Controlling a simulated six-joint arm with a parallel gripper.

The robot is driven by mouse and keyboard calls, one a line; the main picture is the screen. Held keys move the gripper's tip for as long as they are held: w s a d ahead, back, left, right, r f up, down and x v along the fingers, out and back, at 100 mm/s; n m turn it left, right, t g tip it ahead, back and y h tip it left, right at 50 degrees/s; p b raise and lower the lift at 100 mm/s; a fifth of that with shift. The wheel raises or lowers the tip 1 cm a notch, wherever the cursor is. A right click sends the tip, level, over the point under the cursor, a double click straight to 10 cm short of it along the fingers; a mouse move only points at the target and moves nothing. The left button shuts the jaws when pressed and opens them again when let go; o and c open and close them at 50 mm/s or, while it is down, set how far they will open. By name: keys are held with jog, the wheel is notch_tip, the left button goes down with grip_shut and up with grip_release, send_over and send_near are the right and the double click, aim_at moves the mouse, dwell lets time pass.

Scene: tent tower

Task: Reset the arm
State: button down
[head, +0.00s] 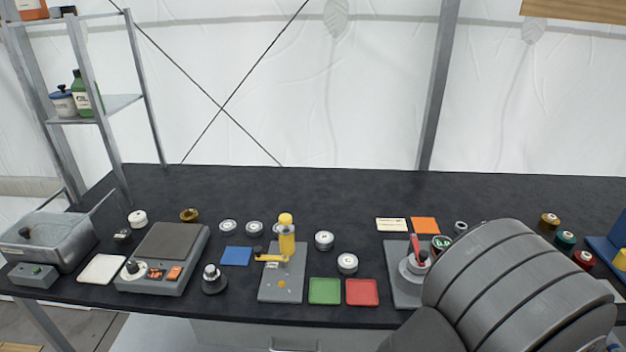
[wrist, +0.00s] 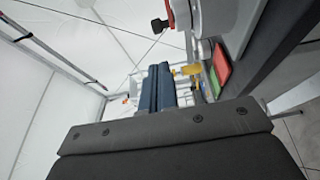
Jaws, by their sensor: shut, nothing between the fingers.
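My gripper (wrist: 162,88) shows in the wrist view as two dark fingers side by side, shut with nothing between them. Its broad dark body fills the bottom of that view. The fingers point away from the wrist, with the black table (wrist: 265,55) to their right and apart from them as far as I can tell. In the head view my large grey arm covers the front right of the table (head: 330,190). The gripper itself is hidden there.
A grey plate with a red-handled device (head: 413,258) stands beside my arm. A yellow lever press (head: 285,245), green tray (head: 324,291), red tray (head: 362,292) and a scale-like box (head: 165,258) stand further left. Several spools (head: 565,239) sit at right. The table's back strip is clear.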

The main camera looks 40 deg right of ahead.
jog(key=x, duration=0.9)
dwell(0.4)
jog(key=shift+w+d, duration=0.1)
